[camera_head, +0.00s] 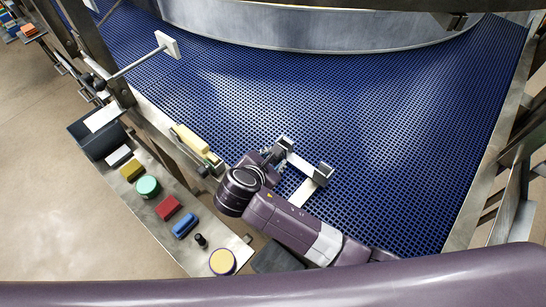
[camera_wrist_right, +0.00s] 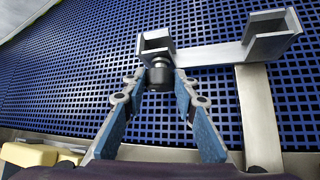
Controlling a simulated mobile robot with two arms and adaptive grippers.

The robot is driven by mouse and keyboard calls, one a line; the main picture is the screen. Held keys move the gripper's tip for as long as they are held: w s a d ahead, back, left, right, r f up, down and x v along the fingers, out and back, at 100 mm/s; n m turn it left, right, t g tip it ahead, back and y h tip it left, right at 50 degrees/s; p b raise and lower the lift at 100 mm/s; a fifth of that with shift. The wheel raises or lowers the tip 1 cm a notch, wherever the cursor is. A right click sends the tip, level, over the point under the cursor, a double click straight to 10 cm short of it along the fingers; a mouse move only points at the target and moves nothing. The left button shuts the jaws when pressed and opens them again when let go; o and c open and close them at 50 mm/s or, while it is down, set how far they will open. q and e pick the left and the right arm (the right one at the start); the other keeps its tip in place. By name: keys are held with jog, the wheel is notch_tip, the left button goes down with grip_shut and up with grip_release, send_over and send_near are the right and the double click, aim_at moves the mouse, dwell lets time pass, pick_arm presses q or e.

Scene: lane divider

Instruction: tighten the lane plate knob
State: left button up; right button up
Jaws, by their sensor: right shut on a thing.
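The lane plate knob (camera_wrist_right: 159,76) is a small dark cylinder under the left end of a grey metal bracket (camera_wrist_right: 215,53) in the right wrist view. My right gripper (camera_wrist_right: 158,82) is shut on the knob, with one blue finger on each side of it. In the head view the bracket (camera_head: 302,162) stands over the blue mesh belt. My right gripper (camera_head: 274,157) reaches its left end there, and the knob is hard to make out. My left gripper is not in view.
The blue belt (camera_head: 400,120) fills the middle. A steel shelf (camera_head: 150,215) at left holds several blocks and round pots. A yellow piece (camera_head: 190,138) lies on the rail near my wrist. A rod with a white plate (camera_head: 167,45) sticks out over the belt.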

jog(key=shift+s+d+f+m+t+y+b, duration=0.1)
jog(key=shift+m+t+y+b, duration=0.1)
jog(key=shift+m+t+y, duration=0.4)
jog(key=shift+s+d+f+m+t+y+b, duration=0.15)
jog(key=shift+m+t+y, duration=0.25)
jog(key=shift+t, duration=0.4)
jog(key=o, duration=1.2)
jog(key=shift+c, duration=0.2)
jog(key=shift+a+r, duration=0.1)
jog(key=v, duration=1.2)
